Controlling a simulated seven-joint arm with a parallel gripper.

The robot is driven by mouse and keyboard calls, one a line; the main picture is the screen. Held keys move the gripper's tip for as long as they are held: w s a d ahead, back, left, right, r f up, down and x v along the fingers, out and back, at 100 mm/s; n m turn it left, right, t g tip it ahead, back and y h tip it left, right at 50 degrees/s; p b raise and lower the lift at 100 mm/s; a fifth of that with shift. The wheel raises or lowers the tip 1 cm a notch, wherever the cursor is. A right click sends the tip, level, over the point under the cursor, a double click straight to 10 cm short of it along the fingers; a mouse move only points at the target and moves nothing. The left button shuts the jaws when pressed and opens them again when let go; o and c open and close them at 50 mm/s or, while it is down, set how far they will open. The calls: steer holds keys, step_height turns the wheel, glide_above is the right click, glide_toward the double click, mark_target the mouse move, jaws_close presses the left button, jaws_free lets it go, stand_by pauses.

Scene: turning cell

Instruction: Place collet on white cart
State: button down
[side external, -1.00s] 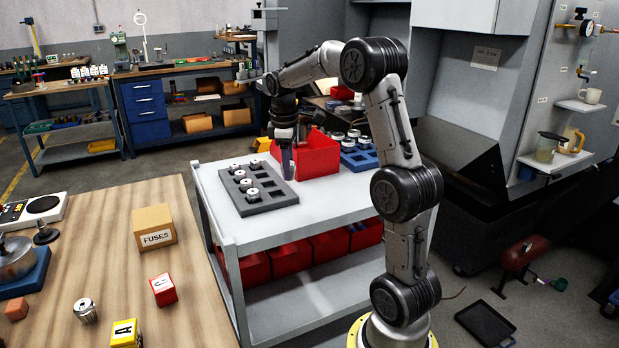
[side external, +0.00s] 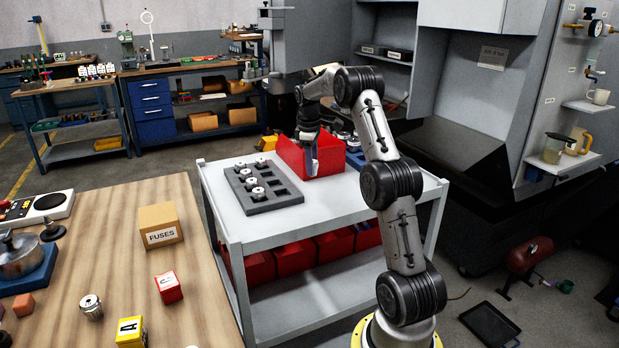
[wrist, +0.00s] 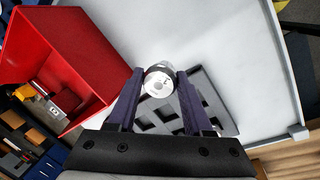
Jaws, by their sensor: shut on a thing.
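The collet (wrist: 157,84), a silver round part with a hole in its face, sits between the fingertips of my gripper (wrist: 158,88) in the wrist view. My gripper is shut on it. In the side view my gripper (side external: 312,168) points down over the white cart (side external: 335,194), in front of the red bin and right of the grey tray. The collet is too small and covered to make out there. The cart's bare top also shows in the wrist view (wrist: 235,50). I cannot tell the collet's exact height above the cart.
A grey slotted tray (side external: 277,203) holds several silver parts on the cart's left. An open red bin (side external: 330,157) stands close by my gripper, and in the wrist view (wrist: 65,45) it fills the left. The cart's front right top is clear. Another silver part (side external: 91,307) stands on the wooden bench.

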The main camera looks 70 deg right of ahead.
steer(key=f, duration=0.1)
steer(key=w+d+f, duration=0.1)
steer(key=d+f, duration=0.1)
steer(key=shift+w+d+f, duration=0.25)
steer(key=shift+w, duration=0.15)
steer(key=shift+f, duration=1.45)
steer(key=shift+f, duration=0.15)
steer(key=shift+c, duration=1.5)
jaws_free()
